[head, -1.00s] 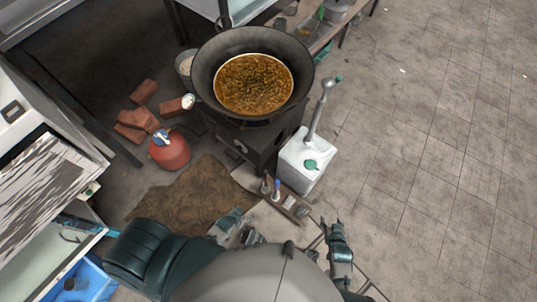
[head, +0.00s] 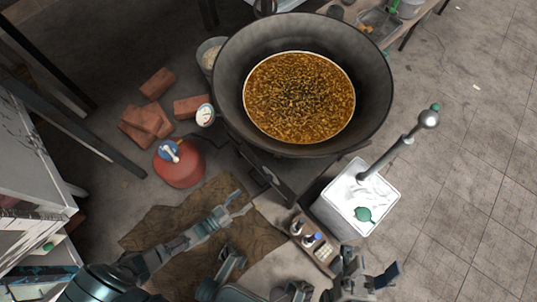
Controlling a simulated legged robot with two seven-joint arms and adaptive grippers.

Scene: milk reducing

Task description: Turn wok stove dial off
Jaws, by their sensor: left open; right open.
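A large dark wok (head: 375,95) with bubbling brown liquid (head: 300,97) sits on the dark stove (head: 265,172). No stove dial can be made out clearly. A red gas tank (head: 182,172) with a blue and white valve (head: 169,151) stands left of the stove, and a round white gauge (head: 205,115) is near the wok's left edge. My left gripper (head: 240,203) is open and empty, below the stove's front and right of the tank, apart from both. My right gripper (head: 366,272) is open and empty at the lower middle, below the white container.
A white container (head: 338,211) with a pump handle and green cap stands right of the stove. A small tray (head: 318,258) with bottles lies before it. Red bricks (head: 143,119) and a brown mat (head: 155,225) lie left.

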